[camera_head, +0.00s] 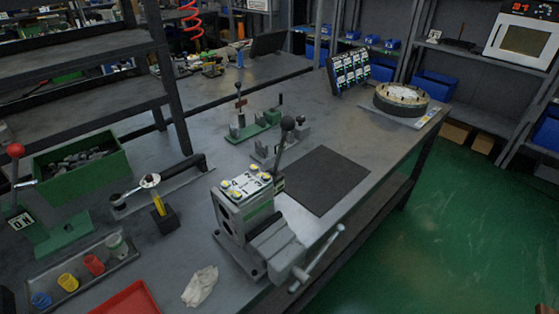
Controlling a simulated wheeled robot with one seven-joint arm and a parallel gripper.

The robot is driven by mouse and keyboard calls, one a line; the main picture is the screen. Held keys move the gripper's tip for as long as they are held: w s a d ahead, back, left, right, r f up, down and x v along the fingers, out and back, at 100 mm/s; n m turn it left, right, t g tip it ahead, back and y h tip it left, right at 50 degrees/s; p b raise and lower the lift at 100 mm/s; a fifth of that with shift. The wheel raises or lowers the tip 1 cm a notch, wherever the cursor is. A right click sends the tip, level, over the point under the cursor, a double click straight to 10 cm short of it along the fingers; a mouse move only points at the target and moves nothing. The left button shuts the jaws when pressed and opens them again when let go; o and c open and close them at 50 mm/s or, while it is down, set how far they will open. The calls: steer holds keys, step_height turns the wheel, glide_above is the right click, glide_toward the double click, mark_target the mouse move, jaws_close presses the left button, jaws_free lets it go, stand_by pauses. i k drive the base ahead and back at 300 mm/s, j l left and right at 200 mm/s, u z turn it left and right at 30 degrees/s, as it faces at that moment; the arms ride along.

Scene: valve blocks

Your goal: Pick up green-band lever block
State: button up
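Two lever blocks stand on the grey workbench (345,205). One lever block (251,125) has green on its base and a dark-knobbed upright lever. Another, grey lever block (268,150) stands just nearer, with a lever that seems to rise to a black ball knob (287,123). A green band is too small to make out on either. My gripper is not in view.
A grey vise (277,245) with a handle, holding a marked block (243,186), stands in front. A dark mat (322,180) lies right of it. A green bin (82,163), red-knobbed lever stand (20,215) and tray (125,258) are left. A round fixture (401,98) stands at back right.

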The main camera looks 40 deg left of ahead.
mark_target(236, 219)
steer(key=u, duration=1.15)
steer(key=j+z, duration=0.2)
steer(key=j, duration=0.2)
steer(key=k+j+z, duration=0.1)
steer(key=j+z, duration=0.15)
steer(key=j, duration=0.2)
steer(key=j+z, duration=0.2)
steer(key=j, duration=0.2)
steer(key=k+j+z, duration=0.2)
steer(key=j, duration=0.15)
steer(key=k+j+z, duration=0.2)
steer(key=j, duration=0.2)
steer(key=i, duration=0.05)
